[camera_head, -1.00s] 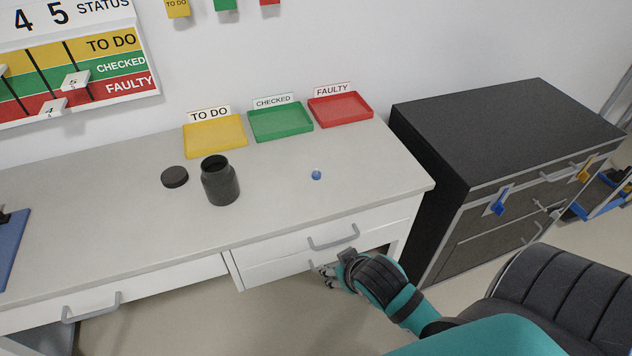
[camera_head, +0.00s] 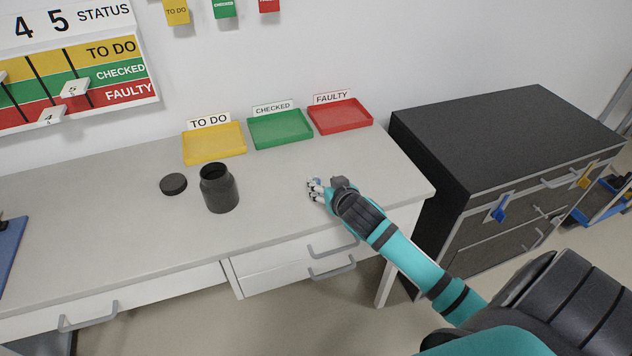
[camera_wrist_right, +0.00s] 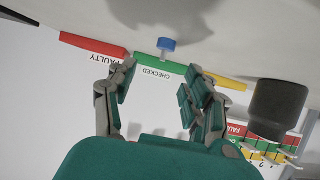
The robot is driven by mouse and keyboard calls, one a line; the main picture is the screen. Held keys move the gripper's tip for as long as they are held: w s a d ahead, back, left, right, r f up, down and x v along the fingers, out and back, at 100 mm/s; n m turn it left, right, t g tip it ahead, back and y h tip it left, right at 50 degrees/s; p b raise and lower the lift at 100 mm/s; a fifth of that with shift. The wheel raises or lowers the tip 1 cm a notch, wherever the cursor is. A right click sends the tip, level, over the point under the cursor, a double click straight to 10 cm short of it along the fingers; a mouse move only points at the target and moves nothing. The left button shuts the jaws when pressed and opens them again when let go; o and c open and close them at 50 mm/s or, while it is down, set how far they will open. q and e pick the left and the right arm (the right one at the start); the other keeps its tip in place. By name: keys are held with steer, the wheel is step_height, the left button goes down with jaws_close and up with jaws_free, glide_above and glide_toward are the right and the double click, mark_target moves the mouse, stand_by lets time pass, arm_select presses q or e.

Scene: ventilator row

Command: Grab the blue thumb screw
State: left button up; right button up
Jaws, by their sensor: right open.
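The blue thumb screw (camera_wrist_right: 166,45) stands on the white tabletop in the right wrist view, ahead of the fingers and between their lines. In the head view only a small bit of blue (camera_head: 317,181) shows at my right fingertips; the fingers hide the rest. My right gripper (camera_head: 313,189) is over the table's right part. In the wrist view my right gripper (camera_wrist_right: 157,80) is open and empty, its two finger sets apart, with a gap between them and the screw. My left gripper is not in view.
A dark open jar (camera_head: 219,189) and a black lid (camera_head: 173,184) stand left of the gripper. Yellow (camera_head: 214,144), green (camera_head: 280,130) and red (camera_head: 340,116) trays lie along the wall. A black cabinet (camera_head: 500,135) stands right. The tabletop around the screw is clear.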

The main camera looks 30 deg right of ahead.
mark_target(317, 178)
steer(key=shift+x, duration=3)
steer(key=shift+a, duration=0.2)
steer(key=shift+c, duration=0.4)
jaws_close()
